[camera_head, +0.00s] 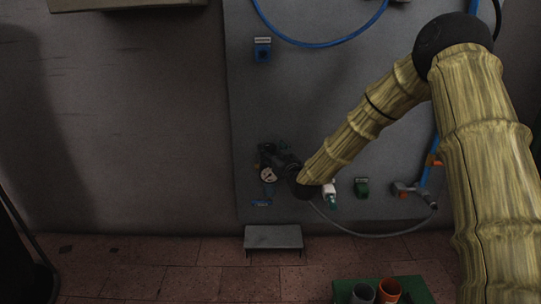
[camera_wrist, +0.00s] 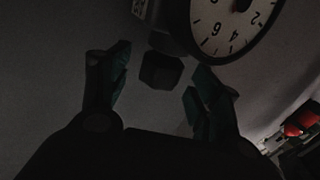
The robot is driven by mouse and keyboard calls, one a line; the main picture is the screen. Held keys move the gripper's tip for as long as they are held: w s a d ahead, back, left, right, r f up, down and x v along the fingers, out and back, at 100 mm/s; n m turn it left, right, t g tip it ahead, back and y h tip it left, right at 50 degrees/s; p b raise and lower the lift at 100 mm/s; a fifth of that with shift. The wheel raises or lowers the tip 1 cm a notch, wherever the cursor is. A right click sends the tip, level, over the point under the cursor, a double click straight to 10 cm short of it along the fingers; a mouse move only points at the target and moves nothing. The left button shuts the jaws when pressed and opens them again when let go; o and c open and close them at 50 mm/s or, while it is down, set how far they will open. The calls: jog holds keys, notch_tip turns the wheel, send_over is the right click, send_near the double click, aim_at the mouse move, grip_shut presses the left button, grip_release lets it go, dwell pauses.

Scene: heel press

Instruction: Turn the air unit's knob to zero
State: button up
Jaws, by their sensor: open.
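The air unit (camera_head: 268,155) is a dark assembly low on the grey panel, with a round white-faced gauge (camera_head: 268,175) on it. In the wrist view the gauge (camera_wrist: 228,22) fills the top right, its face partly cut off. A small dark faceted piece (camera_wrist: 161,70), which looks like the knob, sits left of and below the gauge. My gripper (camera_wrist: 158,78) is open, with one finger on each side of this piece and visible gaps to both. The view is dark, and any marks on the knob cannot be read. In the head view my wrist hides part of the unit.
A grey hose (camera_head: 375,233) loops below the unit. A white-and-green fitting (camera_head: 330,192) and a green block (camera_head: 362,187) are to its right. A low metal step (camera_head: 273,237) stands below.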

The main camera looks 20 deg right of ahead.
jog(key=shift+w, duration=0.75)
jog(key=c, duration=1)
jog(key=shift+c, duration=0.2)
jog(key=shift+r+n+y, duration=0.1)
jog(key=shift+n+y, duration=0.2)
jog(key=shift+y, duration=0.2)
